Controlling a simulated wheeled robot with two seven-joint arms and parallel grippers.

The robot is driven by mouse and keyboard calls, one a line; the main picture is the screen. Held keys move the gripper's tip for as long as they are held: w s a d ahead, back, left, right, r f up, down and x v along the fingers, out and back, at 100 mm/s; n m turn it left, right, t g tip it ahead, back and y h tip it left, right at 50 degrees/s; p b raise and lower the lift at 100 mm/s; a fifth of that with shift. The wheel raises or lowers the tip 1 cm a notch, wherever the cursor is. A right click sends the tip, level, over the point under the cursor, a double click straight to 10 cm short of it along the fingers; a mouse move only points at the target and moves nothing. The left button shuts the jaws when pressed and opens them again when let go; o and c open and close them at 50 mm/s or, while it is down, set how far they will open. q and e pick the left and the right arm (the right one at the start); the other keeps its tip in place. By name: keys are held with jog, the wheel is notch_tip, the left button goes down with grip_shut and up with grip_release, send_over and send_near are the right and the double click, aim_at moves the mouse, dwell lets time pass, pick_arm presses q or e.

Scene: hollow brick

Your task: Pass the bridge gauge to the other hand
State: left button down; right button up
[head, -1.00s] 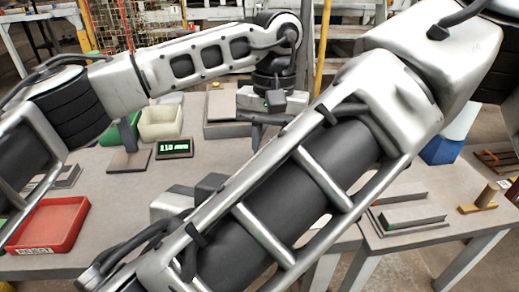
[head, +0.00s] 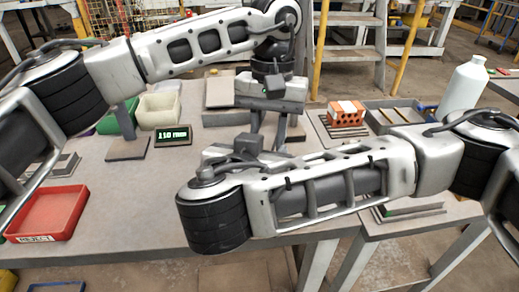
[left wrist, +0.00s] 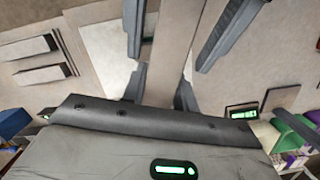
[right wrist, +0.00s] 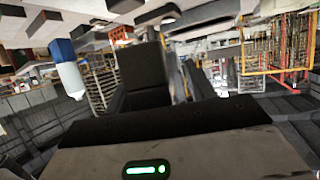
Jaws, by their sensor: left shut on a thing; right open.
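My left gripper (head: 269,132) points down over the middle of the table. In the left wrist view its fingers (left wrist: 160,85) are shut on a plain grey bar, which I take as the bridge gauge (left wrist: 170,45). The bar runs away between the dark fingers; its ends are hard to make out. In the head view the gauge is hard to tell from the fingers. My right gripper is mostly hidden behind my right forearm, close to the left one. In the right wrist view its fingers (right wrist: 147,95) are open, with a dark block seen between them.
A red reject tray (head: 52,212) lies at left. A lit readout (head: 174,136), a cream bin (head: 160,110) and a green bin (head: 120,118) stand behind it. An orange brick (head: 346,114) and a white bottle (head: 464,88) stand at right. My right forearm crosses the table's front.

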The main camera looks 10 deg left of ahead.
jog(key=shift+c, duration=0.3)
grip_shut()
pick_arm(q)
jog(key=c, duration=1)
grip_release()
pick_arm(e)
jog(key=shift+r, duration=0.1)
pick_arm(q)
jog(key=shift+r, duration=0.15)
